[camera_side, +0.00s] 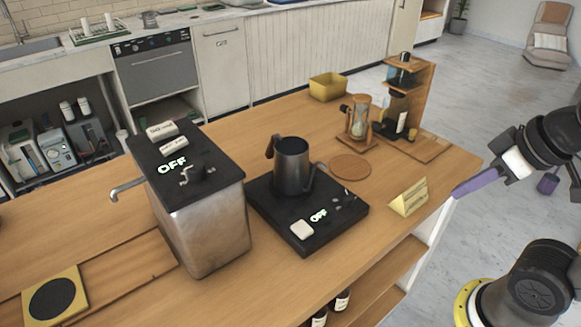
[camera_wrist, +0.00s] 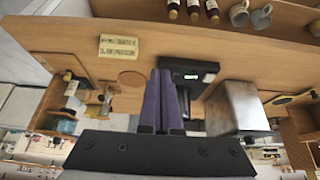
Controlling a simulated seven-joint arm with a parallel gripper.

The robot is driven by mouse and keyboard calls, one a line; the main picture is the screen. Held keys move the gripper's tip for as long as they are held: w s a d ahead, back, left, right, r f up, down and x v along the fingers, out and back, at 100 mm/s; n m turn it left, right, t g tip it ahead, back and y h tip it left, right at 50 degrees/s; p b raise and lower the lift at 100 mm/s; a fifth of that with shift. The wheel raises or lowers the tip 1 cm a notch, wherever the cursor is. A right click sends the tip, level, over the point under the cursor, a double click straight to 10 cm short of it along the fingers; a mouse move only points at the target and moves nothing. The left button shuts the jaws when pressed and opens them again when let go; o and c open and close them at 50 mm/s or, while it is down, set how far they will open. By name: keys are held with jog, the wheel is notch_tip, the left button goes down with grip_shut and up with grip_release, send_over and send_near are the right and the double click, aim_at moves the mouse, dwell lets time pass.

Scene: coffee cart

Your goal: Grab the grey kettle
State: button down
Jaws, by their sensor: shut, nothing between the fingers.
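The grey kettle (camera_side: 293,165) stands upright on a black hot plate (camera_side: 335,225) marked OFF, near the middle of the wooden counter in the side view. Its dark handle is on the left and its thin spout on the right. My gripper (camera_side: 456,194), with purple fingers, is at the right, by the counter's right edge and well apart from the kettle. In the wrist view, the fingers (camera_wrist: 159,75) are close together and empty. The black hot plate also shows in the wrist view (camera_wrist: 192,66) just beyond the fingers; the kettle is mostly hidden behind them there.
A metal box with a tap (camera_side: 205,225) stands left of the hot plate. A folded sign (camera_side: 409,198) stands between the hot plate and my gripper. A round cork mat (camera_side: 350,167), hourglass-like stand (camera_side: 360,118), wooden rack (camera_side: 408,95) and yellow bin (camera_side: 327,87) are behind.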

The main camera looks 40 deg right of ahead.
dwell(0.4)
jog(key=c, duration=1.3)
grip_release()
